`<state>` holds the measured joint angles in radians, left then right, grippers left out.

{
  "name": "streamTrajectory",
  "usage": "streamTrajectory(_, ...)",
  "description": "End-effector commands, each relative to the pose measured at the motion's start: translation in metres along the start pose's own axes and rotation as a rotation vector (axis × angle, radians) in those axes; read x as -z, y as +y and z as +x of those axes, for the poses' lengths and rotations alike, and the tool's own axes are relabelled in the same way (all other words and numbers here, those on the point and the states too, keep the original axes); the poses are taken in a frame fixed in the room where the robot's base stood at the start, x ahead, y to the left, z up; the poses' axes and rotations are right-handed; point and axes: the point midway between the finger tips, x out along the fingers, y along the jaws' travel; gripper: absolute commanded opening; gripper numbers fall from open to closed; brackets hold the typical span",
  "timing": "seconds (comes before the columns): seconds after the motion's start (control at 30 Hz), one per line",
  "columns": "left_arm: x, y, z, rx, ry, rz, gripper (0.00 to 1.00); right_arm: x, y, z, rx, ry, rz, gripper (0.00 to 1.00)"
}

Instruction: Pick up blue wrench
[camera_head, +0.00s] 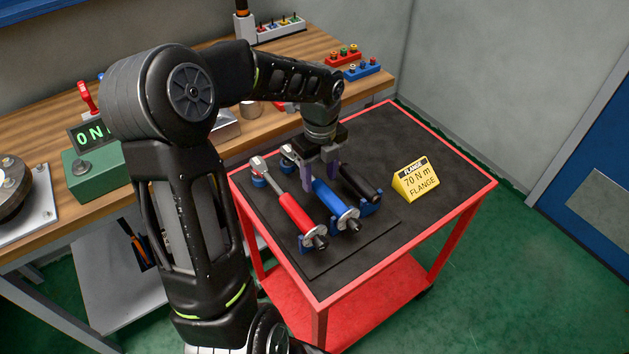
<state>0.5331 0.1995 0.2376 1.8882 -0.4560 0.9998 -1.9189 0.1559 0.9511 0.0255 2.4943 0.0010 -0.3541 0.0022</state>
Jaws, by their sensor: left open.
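The blue wrench (330,199) lies in a holder on the red cart's dark top, between a red-handled wrench (298,216) and a black-handled one (361,183). Its far end is partly hidden behind my left gripper. My left gripper (319,183) points down over the blue wrench, with its fingers apart near the far end of the blue handle. I cannot tell whether the fingers touch the wrench. My right gripper is not in view.
The red cart (460,206) has a dark mat and free room at its right and front. A yellow sign (416,180) reading "70 N m FLANGE" stands right of the wrenches. A wooden workbench (285,50) with a green display box (92,172) runs behind.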

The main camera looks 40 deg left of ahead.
Motion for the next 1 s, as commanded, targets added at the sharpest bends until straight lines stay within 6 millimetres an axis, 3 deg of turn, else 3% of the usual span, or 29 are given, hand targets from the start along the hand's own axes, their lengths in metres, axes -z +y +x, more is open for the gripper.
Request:
streamTrajectory(0.2,-0.002,0.001,0.031,-0.003,0.002,0.001,0.52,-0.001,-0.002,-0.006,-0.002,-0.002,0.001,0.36)
streamTrajectory(0.3,-0.002,0.001,0.038,-0.002,0.001,0.0,0.52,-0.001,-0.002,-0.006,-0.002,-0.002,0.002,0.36)
streamTrajectory(0.87,-0.003,0.001,0.038,-0.001,0.0,0.0,0.52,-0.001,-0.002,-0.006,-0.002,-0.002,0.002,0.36)
streamTrajectory(1.0,-0.003,0.001,0.038,0.0,0.0,0.0,0.43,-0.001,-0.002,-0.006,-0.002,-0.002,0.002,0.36)
